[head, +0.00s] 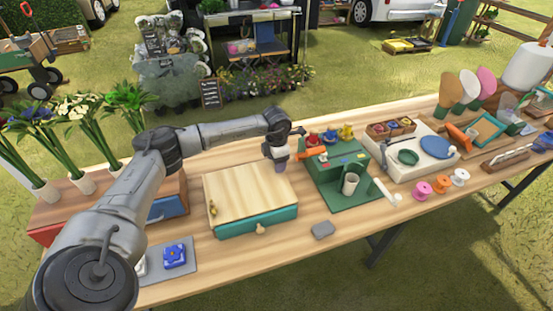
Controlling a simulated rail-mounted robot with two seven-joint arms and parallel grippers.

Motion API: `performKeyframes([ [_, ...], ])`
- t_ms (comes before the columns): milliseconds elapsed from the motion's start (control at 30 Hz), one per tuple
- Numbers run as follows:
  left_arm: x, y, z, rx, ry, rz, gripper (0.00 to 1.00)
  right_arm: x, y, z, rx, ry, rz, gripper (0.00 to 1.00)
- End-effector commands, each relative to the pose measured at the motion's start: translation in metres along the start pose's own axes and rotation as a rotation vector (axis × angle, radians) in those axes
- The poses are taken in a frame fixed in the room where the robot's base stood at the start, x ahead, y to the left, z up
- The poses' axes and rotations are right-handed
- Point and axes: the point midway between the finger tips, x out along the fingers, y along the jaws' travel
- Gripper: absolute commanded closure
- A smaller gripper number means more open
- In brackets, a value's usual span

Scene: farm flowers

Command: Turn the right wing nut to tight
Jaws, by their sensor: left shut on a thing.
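A press with a pale wooden top board (245,190) over a teal base (255,219) stands in the middle of the table. A small brass wing nut (212,208) stands at the left edge of its board. My left gripper (281,167) reaches down at the board's far right corner, fingers pointing downward. It is shut on what appears to be the right wing nut, which the fingers hide. I cannot see the nut's angle or how tight it is. My right gripper is not in view.
A green stand (340,187) with colored pieces and an orange part (313,154) is close right of my left gripper. A grey block (323,230) lies in front. Vases with leafy stems (85,183) stand left. The table's front edge near the press is mostly clear.

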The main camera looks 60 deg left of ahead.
Motion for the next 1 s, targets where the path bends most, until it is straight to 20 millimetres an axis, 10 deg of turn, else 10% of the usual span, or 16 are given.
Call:
performKeyframes([
  [433,-0.0005,-0.0001,0.0003,0.078,-0.001,0.000,0.66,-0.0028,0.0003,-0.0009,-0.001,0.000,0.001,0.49],
  [467,-0.0005,-0.0001,0.0003,0.078,-0.001,0.000,0.41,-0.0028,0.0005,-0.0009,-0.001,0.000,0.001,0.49],
  [700,-0.0004,-0.0001,0.0002,0.076,-0.001,0.000,0.18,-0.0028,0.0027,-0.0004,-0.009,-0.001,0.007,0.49],
  [1000,-0.0032,0.0000,0.0003,0.075,-0.001,0.000,0.17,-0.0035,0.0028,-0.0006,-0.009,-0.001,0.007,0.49],
])
